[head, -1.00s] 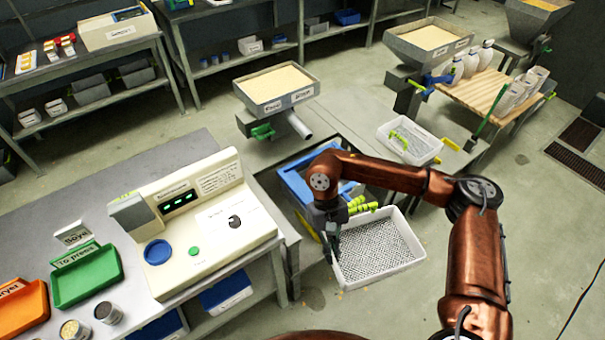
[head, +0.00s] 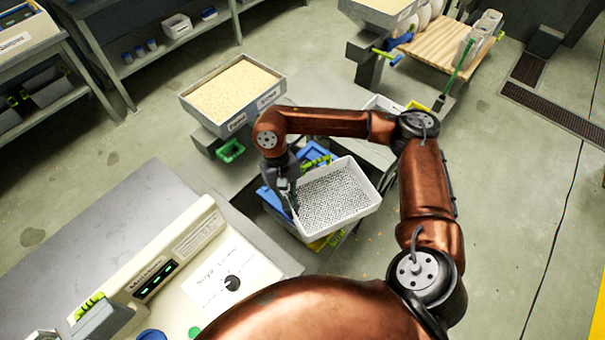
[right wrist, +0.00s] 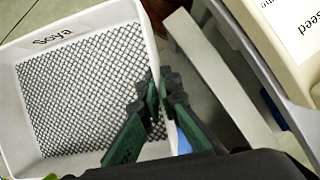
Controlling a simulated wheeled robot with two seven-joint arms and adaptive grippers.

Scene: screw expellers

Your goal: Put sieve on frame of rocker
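The sieve (head: 335,197) is a white rectangular tray with a dark perforated mesh bottom; in the right wrist view it fills the left side (right wrist: 85,95) with a label on its wall. My right gripper (head: 292,196) is at its left wall in the head view. In the right wrist view its green-and-black fingers (right wrist: 160,100) are closed on that wall. The rocker's blue frame (head: 270,198) shows to the left of and behind the sieve, which hides much of it. The sieve appears over the frame; I cannot tell whether they touch. My left gripper is out of view.
A hopper of pale grain (head: 235,95) stands behind the rocker. The cream control machine (head: 190,270) on the grey bench (head: 130,215) is at lower left. A white bin (head: 385,104) lies partly hidden behind my right arm.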

